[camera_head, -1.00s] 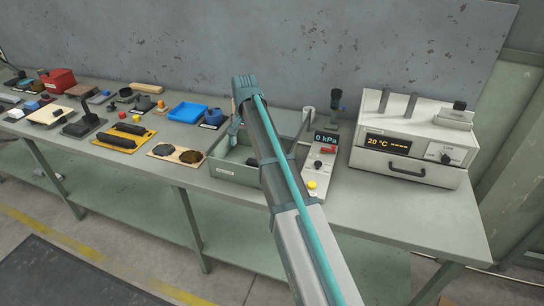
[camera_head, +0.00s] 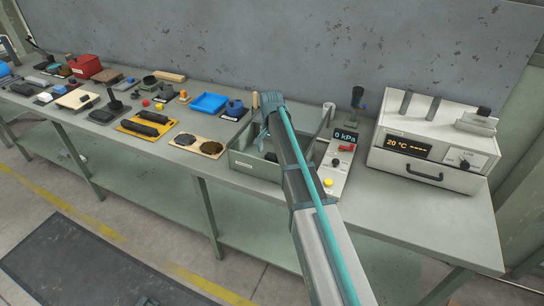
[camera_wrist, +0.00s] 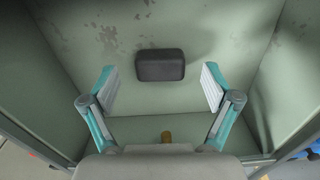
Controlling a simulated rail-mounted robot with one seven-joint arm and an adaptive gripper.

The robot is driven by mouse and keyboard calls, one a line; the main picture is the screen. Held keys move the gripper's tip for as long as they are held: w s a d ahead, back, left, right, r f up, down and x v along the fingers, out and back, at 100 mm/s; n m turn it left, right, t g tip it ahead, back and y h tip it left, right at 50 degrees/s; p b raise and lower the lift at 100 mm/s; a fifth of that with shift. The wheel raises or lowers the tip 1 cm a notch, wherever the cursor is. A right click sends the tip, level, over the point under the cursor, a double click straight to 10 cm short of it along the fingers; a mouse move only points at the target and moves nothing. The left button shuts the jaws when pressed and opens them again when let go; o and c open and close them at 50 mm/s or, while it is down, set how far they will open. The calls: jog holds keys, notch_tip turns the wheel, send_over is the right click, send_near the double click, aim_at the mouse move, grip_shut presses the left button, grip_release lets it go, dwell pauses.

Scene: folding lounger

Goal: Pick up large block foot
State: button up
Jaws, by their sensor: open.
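A dark, rounded rectangular block (camera_wrist: 160,65), which looks like the large block foot, lies on the floor of a grey-green open bin (camera_head: 255,167). A small dark part of it seems to show in the head view (camera_head: 270,157) beside my arm. My gripper (camera_wrist: 159,76) is open above the bin floor in the wrist view. One teal finger with a pale pad is on each side of the block, with a gap to it on both sides. In the head view my arm hides most of the bin's inside.
The bin's walls stand close around my gripper. Right of the bin are a panel reading 0 kPa (camera_head: 346,136) and a white oven-like unit (camera_head: 430,145). Left are a foot-print board (camera_head: 198,146) and a blue tray (camera_head: 209,103).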

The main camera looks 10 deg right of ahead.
jog(key=shift+f, duration=1.2)
jog(key=c, duration=1.1)
jog(key=shift+r, duration=0.2)
